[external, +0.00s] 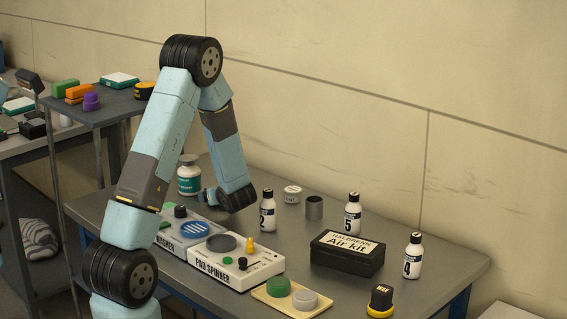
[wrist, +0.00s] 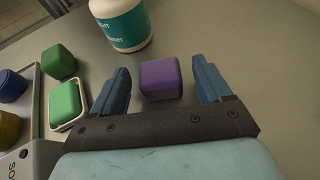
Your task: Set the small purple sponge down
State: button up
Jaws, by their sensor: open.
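The small purple sponge (wrist: 160,79) is a block with rounded edges. In the wrist view it rests on the grey table (wrist: 230,40), between the two blue fingers of my gripper (wrist: 162,66). The fingers are spread wide, with a visible gap on each side of the sponge, so I am not holding it. In the external view my gripper (external: 209,198) is low over the left back part of the table, and I cannot make out the sponge there.
A white bottle with a teal label (external: 189,175) stands close behind my gripper; it also shows in the wrist view (wrist: 121,24). Green blocks (wrist: 59,62) and the pad spinner (external: 225,262) are nearby. Numbered bottles (external: 352,214) and an air kit box (external: 347,254) stand farther right.

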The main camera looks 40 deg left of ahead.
jog(key=v, duration=1.1)
jog(key=s+d+r+n+g+h, duration=0.3)
jog(key=s+d+r+n+g, duration=0.1)
jog(key=s+r+n, duration=0.85)
jog(key=s+d+r+n+t+h, duration=0.2)
jog(key=s+d+r+n+h, duration=0.2)
jog(key=s+d, duration=0.3)
jog(key=s+d+r+n+t+h, duration=0.2)
jog(key=s+d+r+n+h, duration=0.3)
jog(key=d, duration=0.4)
jog(key=s+n, duration=0.1)
jog(key=s, duration=0.1)
jog(key=shift+s+d, duration=0.3)
jog(key=shift+d, duration=0.1)
jog(key=shift+r, duration=0.1)
dwell(2.4)
